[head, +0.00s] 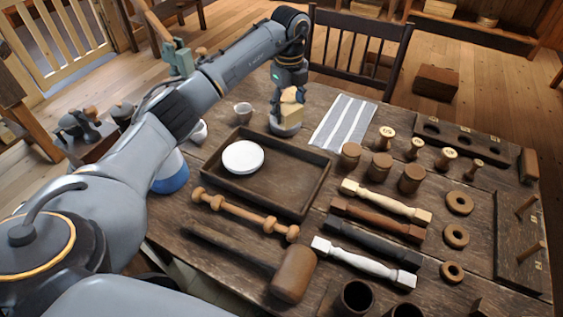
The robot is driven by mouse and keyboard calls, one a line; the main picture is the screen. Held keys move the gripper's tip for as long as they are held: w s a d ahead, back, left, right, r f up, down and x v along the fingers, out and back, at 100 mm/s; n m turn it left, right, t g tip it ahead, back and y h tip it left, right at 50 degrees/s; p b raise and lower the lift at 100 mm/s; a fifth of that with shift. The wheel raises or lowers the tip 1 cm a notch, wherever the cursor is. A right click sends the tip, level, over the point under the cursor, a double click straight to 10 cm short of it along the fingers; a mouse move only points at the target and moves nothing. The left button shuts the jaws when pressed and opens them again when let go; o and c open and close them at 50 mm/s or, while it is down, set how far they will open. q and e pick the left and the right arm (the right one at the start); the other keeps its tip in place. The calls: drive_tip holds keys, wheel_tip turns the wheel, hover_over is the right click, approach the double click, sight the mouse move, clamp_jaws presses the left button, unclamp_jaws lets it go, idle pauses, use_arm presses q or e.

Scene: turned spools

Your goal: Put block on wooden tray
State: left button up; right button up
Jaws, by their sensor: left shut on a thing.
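A pale yellow wooden block (291,113) is in my left gripper (287,117), which is shut on it, just beyond the back right side of the wooden tray. The gripper points down, and its fingers partly hide the block. I cannot tell whether the block touches the table. The dark wooden tray (268,198) lies on the table, in front of and to the left of the gripper. A round white plate (242,157) sits in the tray's left part; the right part is bare. My right gripper is not in view.
A striped cloth (343,123) lies right of the gripper, and a small cup (243,112) left of it. A turned spindle (240,214) and a mallet (292,274) lie before the tray. Turned pieces, jars and rings (456,237) crowd the right side.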

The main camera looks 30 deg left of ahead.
use_arm(q)
drive_tip(key=s+d+f+p, duration=0.1)
drive_tip(key=s+d+f, duration=0.1)
drive_tip(key=s, duration=0.1)
drive_tip(key=s+d+f+p, duration=0.1)
drive_tip(key=s+d+f, duration=0.1)
drive_tip(key=s+f, duration=0.1)
drive_tip(key=s+d+f+p, duration=0.1)
drive_tip(key=s+d+f, duration=0.1)
drive_tip(key=s, duration=0.3)
drive_tip(key=shift+d+f, duration=0.35)
drive_tip(key=shift+s+d+f, duration=0.1)
drive_tip(key=shift+s+f, duration=0.05)
drive_tip(key=shift+f, duration=0.2)
drive_tip(key=shift+s+d+f, duration=0.1)
drive_tip(key=shift+s+f, duration=0.05)
drive_tip(key=shift+f, duration=0.1)
drive_tip(key=f, duration=0.1)
drive_tip(key=f+p, duration=0.1)
drive_tip(key=f, duration=0.1)
drive_tip(key=shift+s+d, duration=0.2)
drive_tip(key=shift+s, duration=0.05)
drive_tip(key=shift+f, duration=0.35)
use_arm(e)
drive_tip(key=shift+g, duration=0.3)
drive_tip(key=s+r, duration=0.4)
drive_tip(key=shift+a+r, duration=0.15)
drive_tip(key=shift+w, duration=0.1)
